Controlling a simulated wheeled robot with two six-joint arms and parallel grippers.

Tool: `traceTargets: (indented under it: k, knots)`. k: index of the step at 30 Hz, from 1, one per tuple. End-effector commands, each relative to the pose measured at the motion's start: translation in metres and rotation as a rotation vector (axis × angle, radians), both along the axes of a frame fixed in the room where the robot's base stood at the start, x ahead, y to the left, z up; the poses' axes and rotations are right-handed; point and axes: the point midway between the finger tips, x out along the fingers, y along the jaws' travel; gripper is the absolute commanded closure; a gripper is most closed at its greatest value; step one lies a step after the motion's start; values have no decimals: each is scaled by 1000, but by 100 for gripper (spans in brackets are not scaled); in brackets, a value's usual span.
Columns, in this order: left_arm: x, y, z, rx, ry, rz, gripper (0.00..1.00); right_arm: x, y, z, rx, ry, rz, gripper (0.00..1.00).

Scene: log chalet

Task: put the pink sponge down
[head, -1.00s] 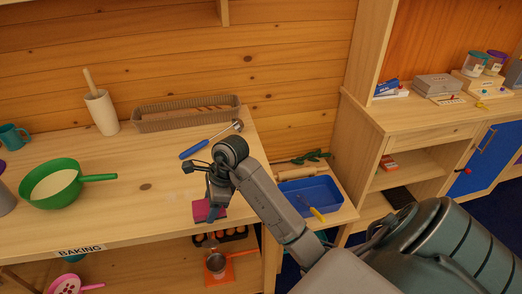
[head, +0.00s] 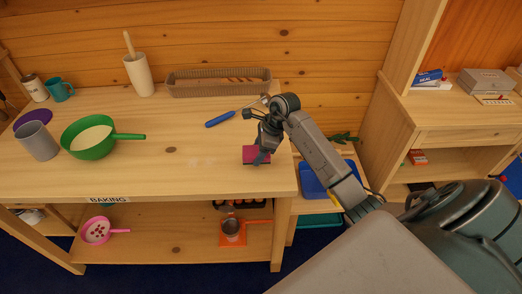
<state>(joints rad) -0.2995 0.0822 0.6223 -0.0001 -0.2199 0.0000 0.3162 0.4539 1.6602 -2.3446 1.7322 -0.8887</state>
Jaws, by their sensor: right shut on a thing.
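The pink sponge (head: 250,154) is at the right end of the wooden baking table (head: 200,180), near its front edge. My right gripper (head: 262,157) is over it with its fingers pointing down and is shut on it. The sponge is at or just above the table top; I cannot tell whether it touches. The gripper hides part of the sponge. My left gripper is not in view.
A blue-handled utensil (head: 220,119) lies behind the gripper, before a long woven basket (head: 215,90). A green pan (head: 90,142) stands further left. A blue tray (head: 318,180) is right of the table. The table's middle is clear.

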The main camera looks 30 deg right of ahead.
Motion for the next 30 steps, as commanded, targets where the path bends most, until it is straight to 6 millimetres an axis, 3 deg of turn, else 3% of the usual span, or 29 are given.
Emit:
traceTargets:
  k: [6,12,25,26,29,30]
  knots:
    - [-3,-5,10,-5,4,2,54,8,-18,0,-1,2,-2,68]
    - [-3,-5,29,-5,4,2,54,7,-15,-30,2,3,-1,68]
    - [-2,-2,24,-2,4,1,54,8,-15,-42,0,-2,1,68]
    - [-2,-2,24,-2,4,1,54,8,-15,-41,0,-2,1,44]
    - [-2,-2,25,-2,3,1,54,7,-15,-40,0,-1,0,25]
    - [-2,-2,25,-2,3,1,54,7,-15,-40,0,-1,0,25]
